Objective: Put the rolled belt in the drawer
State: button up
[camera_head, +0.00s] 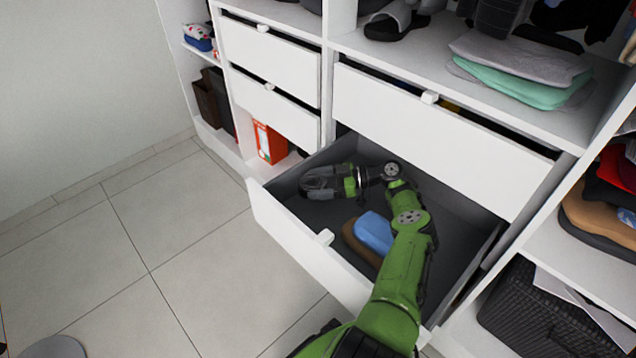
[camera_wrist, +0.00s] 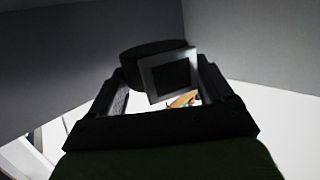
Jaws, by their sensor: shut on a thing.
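The drawer (camera_head: 285,232) is the pulled-out lower one, with a white front and a dark grey inside. My gripper (camera_head: 313,184) is over its far left part, inside the outline of its walls. The rolled belt (camera_wrist: 138,62) is black with a square silver buckle (camera_wrist: 170,74). In the wrist view, my gripper (camera_wrist: 165,78) is shut on it, with one finger at each side. In the head view the belt is hard to tell from the dark fingers. I cannot tell whether it touches the drawer floor.
A blue folded item (camera_head: 374,231) and a brown one (camera_head: 357,243) lie in the drawer near its front, beside my arm. A closed-in upper drawer (camera_head: 430,135) overhangs the back. Drawer floor is bare at the right.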

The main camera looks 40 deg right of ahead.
jog(key=shift+f, duration=0.4)
jog(key=o, duration=1)
jog(key=shift+o, duration=0.2)
jog(key=shift+s+d+r, duration=0.4)
jog(key=shift+d+r, duration=0.1)
jog(key=shift+r, duration=0.25)
jog(key=v, duration=0.6)
